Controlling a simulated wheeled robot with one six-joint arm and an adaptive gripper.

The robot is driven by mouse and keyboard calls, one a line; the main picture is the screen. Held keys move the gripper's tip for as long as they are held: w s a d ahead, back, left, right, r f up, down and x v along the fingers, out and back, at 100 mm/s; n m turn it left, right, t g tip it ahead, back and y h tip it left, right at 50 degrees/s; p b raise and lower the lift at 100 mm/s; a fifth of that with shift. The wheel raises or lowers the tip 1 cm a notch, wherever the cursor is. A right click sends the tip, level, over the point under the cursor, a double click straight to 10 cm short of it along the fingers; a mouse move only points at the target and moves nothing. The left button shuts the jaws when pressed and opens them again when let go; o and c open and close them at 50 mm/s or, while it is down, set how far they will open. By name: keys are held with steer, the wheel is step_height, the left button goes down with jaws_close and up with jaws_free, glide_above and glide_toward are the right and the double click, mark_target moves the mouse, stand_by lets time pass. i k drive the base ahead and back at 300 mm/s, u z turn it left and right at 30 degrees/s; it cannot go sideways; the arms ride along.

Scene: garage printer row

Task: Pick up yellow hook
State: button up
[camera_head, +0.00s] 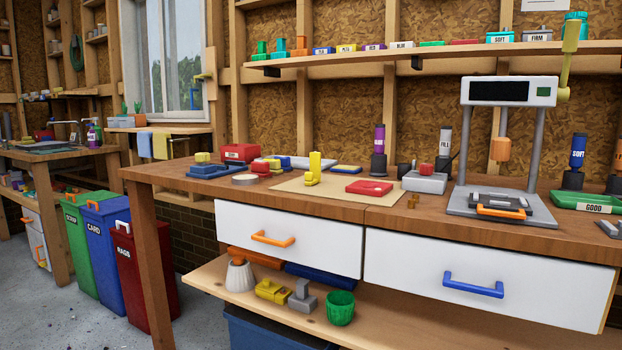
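A yellow upright piece (315,166) with a foot at its base, which looks like the yellow hook, stands on a tan mat (335,194) on the wooden workbench. A flat red piece (369,187) lies to its right on the mat. Another yellow piece (272,291) lies on the lower shelf beside a grey piece (302,296); its exact shape is hard to tell. My gripper is not in view.
A press-like machine (508,92) stands at the right of the workbench (420,218). A grey box with a red top (425,180) and two dark-based bottles stand behind the mat. Red, blue and green bins (137,270) stand on the floor at left.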

mark_target(312, 169)
steer(key=u, duration=3.4)
steer(key=k, duration=1.4)
steer(key=z, duration=1.6)
steer(key=i, duration=1)
